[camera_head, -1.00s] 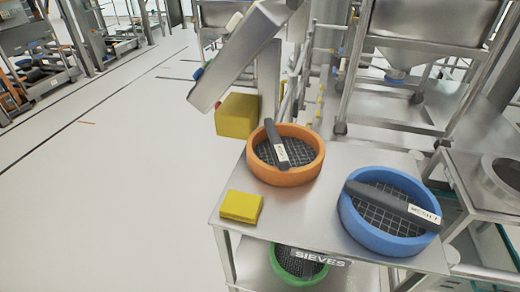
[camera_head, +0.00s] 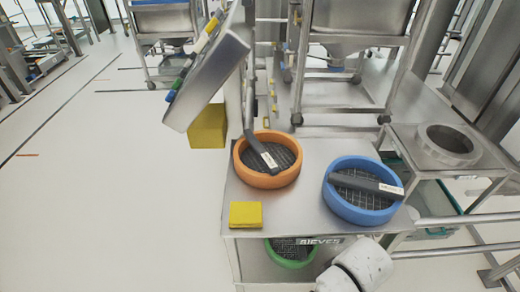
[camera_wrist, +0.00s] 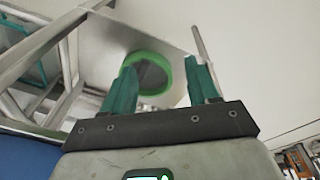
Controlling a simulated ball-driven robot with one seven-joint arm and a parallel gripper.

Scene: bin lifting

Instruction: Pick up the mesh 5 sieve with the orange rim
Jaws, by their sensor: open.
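The orange-rimmed sieve (camera_head: 267,178) sits on the left part of the metal table top in the head view. A dark handle bar with a white label, too small to read, lies across its dark mesh. My gripper (camera_wrist: 163,85) shows in the wrist view with its two green fingers spread apart and nothing between them. Beyond the fingers is a green-rimmed sieve (camera_wrist: 152,66), seen from below the table top. The gripper's fingers are not clear in the head view; a white arm part of mine shows at the bottom. The orange sieve is not visible in the wrist view.
A blue-rimmed sieve (camera_head: 330,205) stands right of the orange one. A yellow block (camera_head: 245,214) lies at the table's front left. The green sieve (camera_head: 290,262) is on the shelf below. A tilted metal panel (camera_head: 205,82) stands behind left. Floor at left is clear.

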